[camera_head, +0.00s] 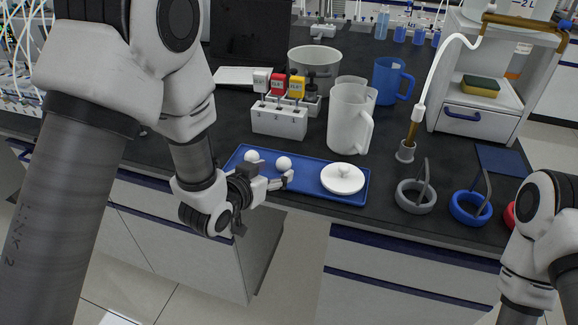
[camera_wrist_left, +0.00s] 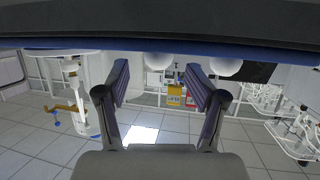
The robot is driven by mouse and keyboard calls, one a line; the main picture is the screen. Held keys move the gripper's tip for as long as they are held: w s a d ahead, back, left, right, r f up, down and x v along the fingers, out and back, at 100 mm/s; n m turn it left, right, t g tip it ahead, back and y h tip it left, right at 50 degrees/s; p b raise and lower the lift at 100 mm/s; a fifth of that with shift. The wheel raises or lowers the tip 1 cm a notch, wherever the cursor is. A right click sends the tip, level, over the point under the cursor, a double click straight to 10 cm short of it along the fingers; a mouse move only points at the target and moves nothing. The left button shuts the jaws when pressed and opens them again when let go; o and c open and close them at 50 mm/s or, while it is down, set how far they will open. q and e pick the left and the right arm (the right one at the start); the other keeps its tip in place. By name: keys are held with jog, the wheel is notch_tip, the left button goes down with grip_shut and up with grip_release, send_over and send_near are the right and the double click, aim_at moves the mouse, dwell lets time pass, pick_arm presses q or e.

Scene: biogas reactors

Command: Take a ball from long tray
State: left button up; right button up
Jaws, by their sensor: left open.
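The long blue tray (camera_head: 308,183) lies along the front edge of the black bench. Two white balls sit in it, a left ball (camera_head: 252,156) and a right ball (camera_head: 284,163). A round white lid-like piece (camera_head: 342,180) with a knob lies at its right end. My left gripper (camera_head: 277,183) is at the tray's front edge, just in front of the right ball. In the left wrist view the fingers (camera_wrist_left: 157,78) are spread apart and empty. The balls show inverted near them, one ball (camera_wrist_left: 154,59) between the fingertips and the other ball (camera_wrist_left: 226,66) outside. My right gripper is out of view.
Behind the tray stand a white block (camera_head: 279,121) with coloured-top pieces, white pitchers (camera_head: 347,125) and a blue pitcher (camera_head: 388,80). To the right are a grey ring (camera_head: 415,205) and a blue ring (camera_head: 470,216) with upright handles. Floor is open before the bench.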

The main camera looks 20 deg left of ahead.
aim_at(280, 165)
pick_arm(q)
jog(key=x, duration=0.5)
jog(key=shift+w+d+r+p, duration=0.1)
jog(key=shift+d+r+p, duration=0.05)
jog(key=shift+r+p, duration=0.2)
jog(key=shift+w+f, duration=0.2)
jog(key=shift+s, duration=0.1)
jog(key=c, duration=0.8)
jog(key=shift+r, duration=0.1)
